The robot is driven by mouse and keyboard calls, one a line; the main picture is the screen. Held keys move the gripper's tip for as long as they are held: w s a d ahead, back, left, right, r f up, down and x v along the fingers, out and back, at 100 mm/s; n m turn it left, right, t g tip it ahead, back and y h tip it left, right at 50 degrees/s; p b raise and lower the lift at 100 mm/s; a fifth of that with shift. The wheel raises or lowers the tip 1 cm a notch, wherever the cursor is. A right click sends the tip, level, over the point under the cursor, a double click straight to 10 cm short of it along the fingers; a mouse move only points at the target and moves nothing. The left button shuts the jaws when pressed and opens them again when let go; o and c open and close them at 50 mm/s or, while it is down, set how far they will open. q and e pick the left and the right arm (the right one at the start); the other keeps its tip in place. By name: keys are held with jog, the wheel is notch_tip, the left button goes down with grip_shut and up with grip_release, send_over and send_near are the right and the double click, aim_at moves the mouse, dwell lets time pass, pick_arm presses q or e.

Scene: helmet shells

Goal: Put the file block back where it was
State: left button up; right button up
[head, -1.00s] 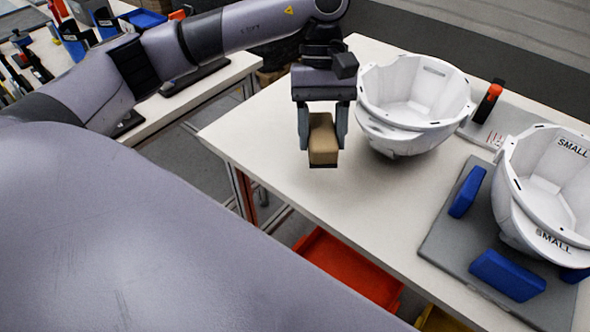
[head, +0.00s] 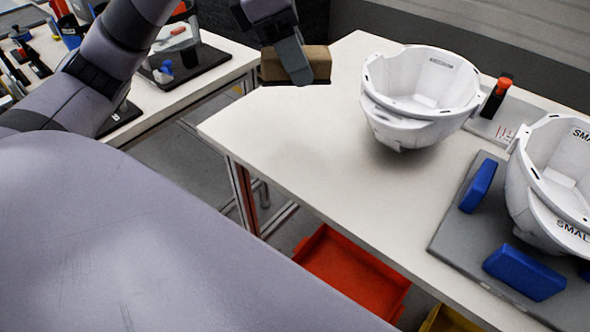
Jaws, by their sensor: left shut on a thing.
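The file block is a tan-brown block (head: 318,62) with a dark underside. My left gripper (head: 300,68) is shut on it and holds it over the far left edge of the white table (head: 290,125). One finger crosses the front of the block; the other finger is hidden behind it. The block lies lengthwise across the picture. Whether it clears the table surface fully is hard to tell. My right gripper does not show.
A white helmet shell (head: 418,95) stands on the table right of the block. A side bench (head: 215,60) holds a dark tray. A red bin (head: 350,270) is below.

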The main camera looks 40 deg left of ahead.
aim_at(303, 170)
pick_arm(q)
notch_tip(303, 170, down, 20)
jog(key=b, duration=0.3)
dwell(0.3)
jog(key=shift+f, duration=0.15)
jog(key=o, duration=0.9)
jog(key=shift+o, duration=0.2)
